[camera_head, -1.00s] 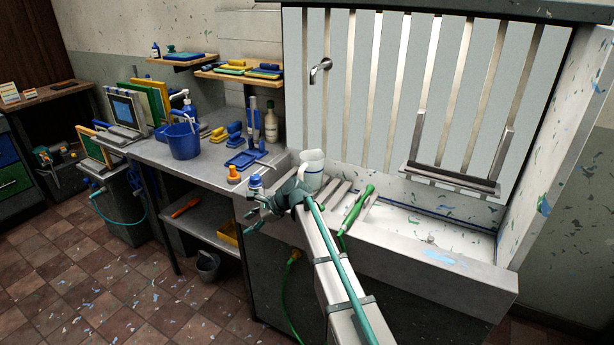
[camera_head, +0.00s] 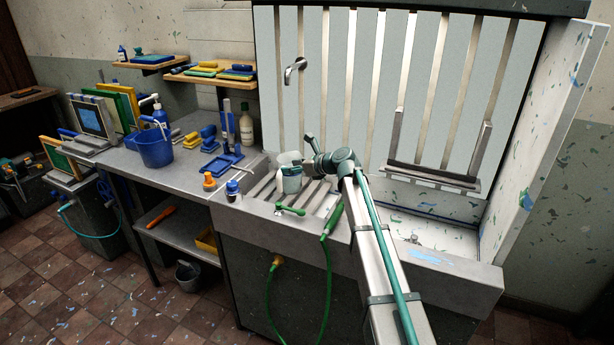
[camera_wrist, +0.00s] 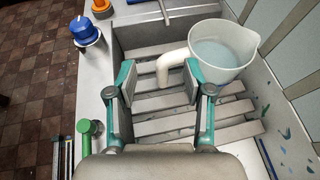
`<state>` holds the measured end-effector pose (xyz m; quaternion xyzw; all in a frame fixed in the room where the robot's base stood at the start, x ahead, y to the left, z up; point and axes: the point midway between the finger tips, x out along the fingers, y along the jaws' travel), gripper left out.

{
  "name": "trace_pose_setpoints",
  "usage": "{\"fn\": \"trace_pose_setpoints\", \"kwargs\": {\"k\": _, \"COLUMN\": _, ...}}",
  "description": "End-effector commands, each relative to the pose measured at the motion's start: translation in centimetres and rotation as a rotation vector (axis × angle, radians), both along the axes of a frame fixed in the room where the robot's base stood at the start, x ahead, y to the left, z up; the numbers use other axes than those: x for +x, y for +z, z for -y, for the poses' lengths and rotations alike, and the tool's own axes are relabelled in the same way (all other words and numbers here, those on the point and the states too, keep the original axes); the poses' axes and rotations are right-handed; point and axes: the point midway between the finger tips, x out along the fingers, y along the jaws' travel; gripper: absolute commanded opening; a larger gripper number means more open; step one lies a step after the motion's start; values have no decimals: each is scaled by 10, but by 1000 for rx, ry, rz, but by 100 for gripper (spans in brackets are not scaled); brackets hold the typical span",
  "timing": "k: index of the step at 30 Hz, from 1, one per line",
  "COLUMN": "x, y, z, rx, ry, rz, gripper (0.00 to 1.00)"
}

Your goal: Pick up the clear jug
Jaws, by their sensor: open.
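The clear jug (camera_wrist: 225,50) is a translucent, pale vessel with a spout and a thick white handle (camera_wrist: 172,68). It stands upright on the slatted rack in the sink in the wrist view. In the head view the jug (camera_head: 291,183) is partly covered by my gripper. My gripper (camera_wrist: 158,78) is open, its two teal-and-grey fingers apart. The jug's handle reaches into the space between the fingertips in the picture, nearer the right finger. I cannot tell whether that finger touches it. The jug's body lies beyond and right of the right finger.
The slatted rack (camera_wrist: 150,128) fills the sink beneath my gripper. A blue-capped jar (camera_wrist: 85,30) and an orange knob-like item (camera_wrist: 101,6) stand left on the ledge. A green spray handle (camera_head: 332,219) hangs at the sink's front. A blue bucket (camera_head: 155,148) stands on the counter.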

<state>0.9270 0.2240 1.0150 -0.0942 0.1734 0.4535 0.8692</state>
Motion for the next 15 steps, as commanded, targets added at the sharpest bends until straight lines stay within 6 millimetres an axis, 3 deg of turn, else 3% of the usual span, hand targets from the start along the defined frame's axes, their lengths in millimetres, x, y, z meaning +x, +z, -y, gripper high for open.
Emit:
{"fn": "trace_pose_setpoints", "kwargs": {"k": 5, "x": 1, "y": -17, "z": 0, "rx": 11, "ry": -8, "rz": -7, "gripper": 52}}
{"fn": "trace_pose_setpoints", "kwargs": {"k": 15, "x": 1, "y": -80, "z": 1, "rx": 9, "ry": -9, "rz": -6, "gripper": 52}}
